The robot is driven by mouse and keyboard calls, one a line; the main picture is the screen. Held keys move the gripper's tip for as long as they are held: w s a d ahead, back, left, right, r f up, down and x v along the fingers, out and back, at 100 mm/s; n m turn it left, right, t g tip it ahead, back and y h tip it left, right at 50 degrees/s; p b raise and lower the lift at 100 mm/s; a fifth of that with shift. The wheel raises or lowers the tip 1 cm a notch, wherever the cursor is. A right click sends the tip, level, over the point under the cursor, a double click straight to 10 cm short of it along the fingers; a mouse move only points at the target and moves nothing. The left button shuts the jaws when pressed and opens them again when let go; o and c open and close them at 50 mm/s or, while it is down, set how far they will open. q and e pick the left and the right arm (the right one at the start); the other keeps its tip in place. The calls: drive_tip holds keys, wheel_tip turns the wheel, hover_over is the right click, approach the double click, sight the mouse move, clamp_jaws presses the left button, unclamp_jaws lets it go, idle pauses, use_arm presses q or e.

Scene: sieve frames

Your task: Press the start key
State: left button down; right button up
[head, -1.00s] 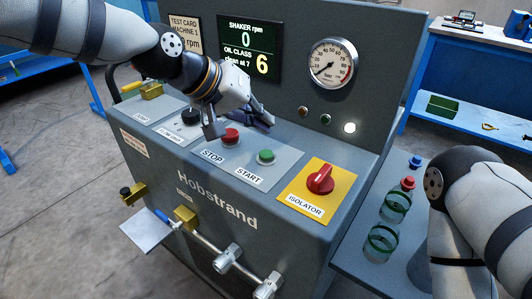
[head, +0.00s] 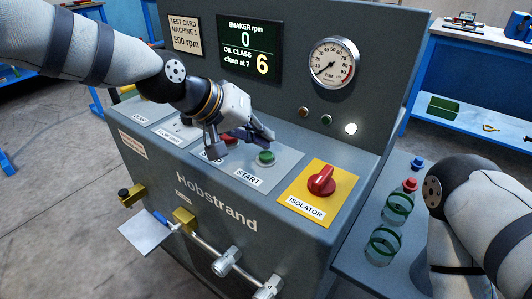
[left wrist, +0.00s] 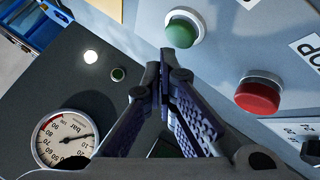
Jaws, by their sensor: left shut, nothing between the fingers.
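The green start key (head: 265,157) sits in a round metal ring on the pale plate marked START. It also shows at the top of the left wrist view (left wrist: 183,29). My left gripper (head: 243,138) is shut and empty above the panel, between the start key and the red stop key (head: 230,139), which it partly hides. In the left wrist view the shut fingertips (left wrist: 160,68) appear just below the green key in the picture, apart from it. The red stop key (left wrist: 259,94) shows whole there. My right gripper is not in view.
The red isolator knob (head: 321,180) stands on a yellow plate to the right. Behind the panel rises a wall with a gauge (head: 334,61), lamps and a display (head: 249,47) reading 0 rpm and oil class 6.

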sight(263, 153)
use_arm(q)
drive_tip(key=shift+f, duration=0.15)
idle(0.7)
drive_tip(key=shift+f, duration=0.3)
drive_tip(key=shift+f, duration=0.55)
idle(0.5)
drive_tip(key=shift+r, duration=0.15)
drive_tip(key=shift+r+p, duration=0.35)
drive_tip(key=shift+r, duration=0.5)
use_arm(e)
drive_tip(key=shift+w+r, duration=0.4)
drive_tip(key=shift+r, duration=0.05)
use_arm(q)
drive_tip(key=shift+r+p, duration=0.7)
drive_tip(key=shift+r, duration=1.85)
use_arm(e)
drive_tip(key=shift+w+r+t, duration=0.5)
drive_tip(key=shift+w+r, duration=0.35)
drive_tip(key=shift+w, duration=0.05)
use_arm(q)
drive_tip(key=shift+f, duration=0.1)
